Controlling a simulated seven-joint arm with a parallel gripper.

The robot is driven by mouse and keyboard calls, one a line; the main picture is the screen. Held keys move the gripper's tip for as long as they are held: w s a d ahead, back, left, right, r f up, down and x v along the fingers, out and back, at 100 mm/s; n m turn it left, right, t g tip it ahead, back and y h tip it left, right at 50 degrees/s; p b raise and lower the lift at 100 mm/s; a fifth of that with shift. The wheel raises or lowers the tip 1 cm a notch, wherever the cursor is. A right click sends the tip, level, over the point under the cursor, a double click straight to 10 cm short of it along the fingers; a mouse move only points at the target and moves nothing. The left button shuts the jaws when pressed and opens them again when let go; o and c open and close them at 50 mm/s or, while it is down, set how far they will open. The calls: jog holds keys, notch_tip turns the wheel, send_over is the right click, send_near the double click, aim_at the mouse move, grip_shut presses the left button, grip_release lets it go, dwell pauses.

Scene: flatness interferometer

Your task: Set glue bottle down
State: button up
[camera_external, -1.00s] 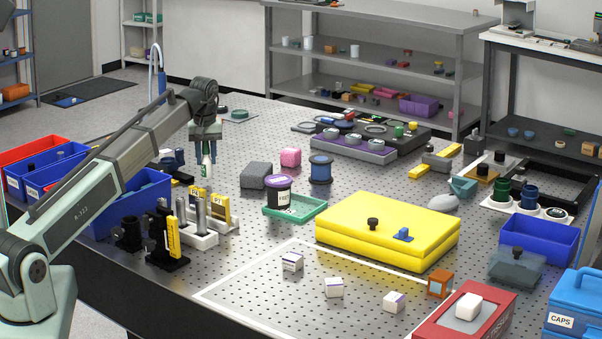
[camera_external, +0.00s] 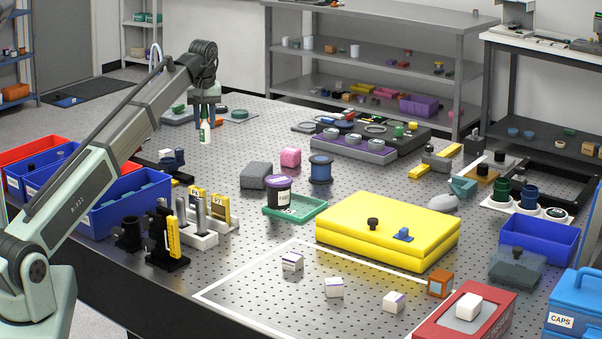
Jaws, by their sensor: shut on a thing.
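The glue bottle (camera_external: 205,131) is small and pale with a green part. It hangs upright below my gripper (camera_external: 205,117), over the back left part of the perforated table (camera_external: 240,155). My gripper points down and its fingers are shut on the upper part of the bottle. I cannot tell whether the bottle's base touches the table or is just above it.
Dark flat pieces with a green ring (camera_external: 238,115) lie just right of and behind the bottle. A blue bin (camera_external: 130,203) stands in front and left. Bare table lies between.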

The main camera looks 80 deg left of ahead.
aim_at(205, 111)
notch_tip(205, 111, up, 3)
jog(key=shift+a+r, duration=0.1)
jog(key=shift+r, duration=0.05)
jog(key=w+d+m+t, duration=0.1)
jog(key=w+d+m, duration=0.7)
jog(key=w+d, duration=1.9)
jog(key=w+d+m, duration=0.3)
jog(key=d, duration=0.9)
jog(key=w+d+m+h, duration=0.1)
jog(key=w+d+m, duration=0.15)
jog(key=d, duration=0.85)
jog(key=w+d+m, duration=0.2)
jog(key=w+d, duration=0.1)
jog(key=d, duration=0.9)
jog(key=shift+a+f, duration=0.15)
jog(key=shift+f, duration=2.45)
jog(key=shift+a+f, duration=0.15)
jog(key=shift+f, duration=2.4)
jog(key=shift+a+f, duration=0.15)
jog(key=shift+f, duration=2.45)
jog(key=shift+f, duration=0.15)
